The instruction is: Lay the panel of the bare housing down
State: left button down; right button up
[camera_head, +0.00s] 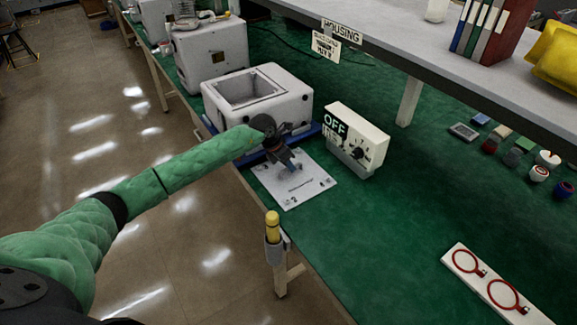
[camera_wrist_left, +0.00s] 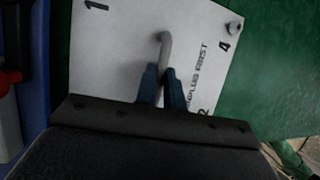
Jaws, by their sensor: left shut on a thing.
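The white panel (camera_head: 307,183), with printed numbers and "UNPLUG FIRST" lettering, is flat over the green bench in front of the bare housing; whether it touches the bench I cannot tell. It also fills much of the left wrist view (camera_wrist_left: 115,60). My left gripper (camera_head: 290,166) is above the panel, its blue fingers shut on the panel's grey bent handle (camera_wrist_left: 165,48). A small round grey piece (camera_wrist_left: 235,25) sits at the corner marked 4. The bare white housing (camera_head: 296,100) has a rectangular opening on top. My right gripper is not in view.
A blue tray (camera_head: 312,131) lies under the housing. An OFF switch box (camera_head: 357,140) stands to its right. A yellow-handled tool (camera_head: 272,222) stands in a holder at the bench edge. A white board with red rings (camera_head: 494,285) lies front right. The central green bench is clear.

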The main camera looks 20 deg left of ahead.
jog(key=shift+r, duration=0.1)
pick_arm(q)
jog(key=c, duration=1.5)
grip_release()
jog(key=shift+r, duration=0.1)
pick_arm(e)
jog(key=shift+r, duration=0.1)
